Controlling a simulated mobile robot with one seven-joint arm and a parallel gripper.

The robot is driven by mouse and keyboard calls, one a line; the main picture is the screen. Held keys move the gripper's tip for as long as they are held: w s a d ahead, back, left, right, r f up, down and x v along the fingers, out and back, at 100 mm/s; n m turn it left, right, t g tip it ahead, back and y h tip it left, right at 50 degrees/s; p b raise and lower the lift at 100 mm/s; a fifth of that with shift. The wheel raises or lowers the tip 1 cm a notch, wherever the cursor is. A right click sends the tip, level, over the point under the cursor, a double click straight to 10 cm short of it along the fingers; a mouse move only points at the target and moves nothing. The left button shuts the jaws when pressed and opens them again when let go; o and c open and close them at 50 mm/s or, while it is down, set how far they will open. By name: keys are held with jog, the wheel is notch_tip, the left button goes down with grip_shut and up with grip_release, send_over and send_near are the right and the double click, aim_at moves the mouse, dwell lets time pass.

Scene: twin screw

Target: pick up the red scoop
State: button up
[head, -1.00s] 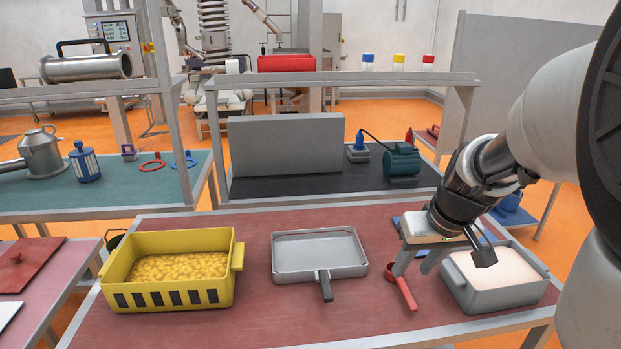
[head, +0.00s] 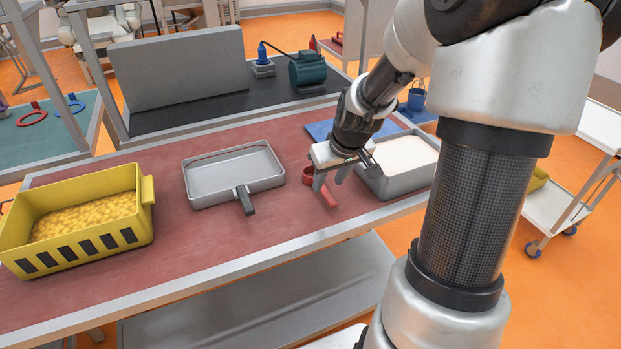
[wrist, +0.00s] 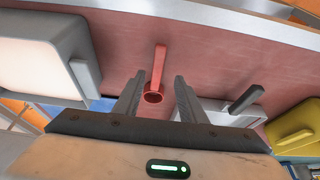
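The red scoop (head: 326,194) lies on the reddish tabletop between the grey pan and the grey tub of white material. In the head view my gripper (head: 329,182) is just above it, and one finger hides part of the scoop. In the wrist view the scoop (wrist: 157,72) appears between and beyond the two spread fingers of my gripper (wrist: 157,95), its round cup nearer to me and its handle pointing away. The gripper is open and empty. I cannot tell exactly how high the fingertips are above the scoop.
The grey tub (head: 401,182) stands close on the right of the gripper. A grey pan (head: 215,195) with a dark handle (head: 245,204) lies to the left. A yellow bin (head: 135,240) with yellow contents is farther left. A blue mat (head: 319,131) lies behind.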

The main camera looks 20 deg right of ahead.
aim_at(325, 191)
jog(key=x, duration=0.2)
jog(key=b+x, duration=0.1)
jog(key=x, duration=0.2)
jog(key=shift+w+d, duration=0.1)
jog(key=shift+d, duration=0.15)
grip_shut()
